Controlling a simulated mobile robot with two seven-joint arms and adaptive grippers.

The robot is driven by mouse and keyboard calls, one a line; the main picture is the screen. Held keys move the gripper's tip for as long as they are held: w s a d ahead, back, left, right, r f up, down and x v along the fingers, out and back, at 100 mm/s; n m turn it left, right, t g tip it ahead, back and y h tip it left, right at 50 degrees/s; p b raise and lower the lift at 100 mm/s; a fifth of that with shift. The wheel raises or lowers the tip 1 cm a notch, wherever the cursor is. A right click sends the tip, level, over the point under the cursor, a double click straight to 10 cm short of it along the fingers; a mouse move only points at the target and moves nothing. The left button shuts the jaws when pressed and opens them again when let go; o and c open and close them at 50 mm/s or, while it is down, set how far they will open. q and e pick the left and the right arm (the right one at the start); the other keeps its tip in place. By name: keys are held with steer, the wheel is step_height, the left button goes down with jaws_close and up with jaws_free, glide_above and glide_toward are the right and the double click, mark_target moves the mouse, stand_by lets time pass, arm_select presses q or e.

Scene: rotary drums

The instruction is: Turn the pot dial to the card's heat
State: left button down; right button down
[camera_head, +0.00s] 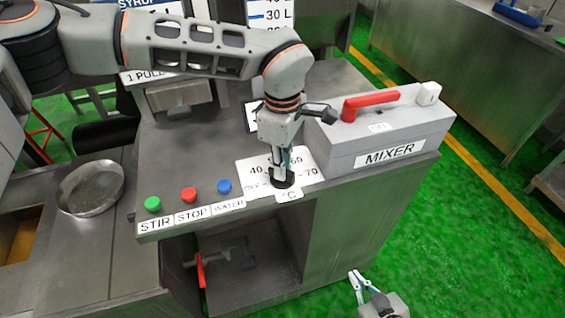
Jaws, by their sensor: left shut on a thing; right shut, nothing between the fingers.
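The pot dial is a small black knob (283,182) on a white scale plate (256,170) with numbers, of which 40, 60 and 70 can be read, and a °C label below. My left gripper (281,172) points down over it and is shut on the knob. The gripper hides the knob's pointer and the middle of the scale. A card (250,115) stands partly behind my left wrist, and its heat value is hidden. My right gripper (359,284) is shut and empty at the bottom of the view, over the green floor, apart from the console.
Green, red and blue buttons (224,186) labelled STIR, STOP and WATER line the console's front left. A grey MIXER box (385,130) with a red lever (370,104) stands right of the dial. A round metal pan (90,188) lies at the left. Green floor is free at the right.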

arm_select(q)
steer(key=m+p, duration=0.1)
steer(key=m, duration=0.3)
steer(key=shift+r+m, duration=0.15)
steer(key=shift+m, duration=0.15)
steer(key=m+p, duration=0.1)
steer(key=m, duration=0.3)
steer(key=shift+m, duration=0.3)
steer(key=shift+w, duration=0.1)
steer(key=c, duration=2)
jaws_free()
steer(key=shift+c, duration=0.2)
step_height(320, 180, up, 12)
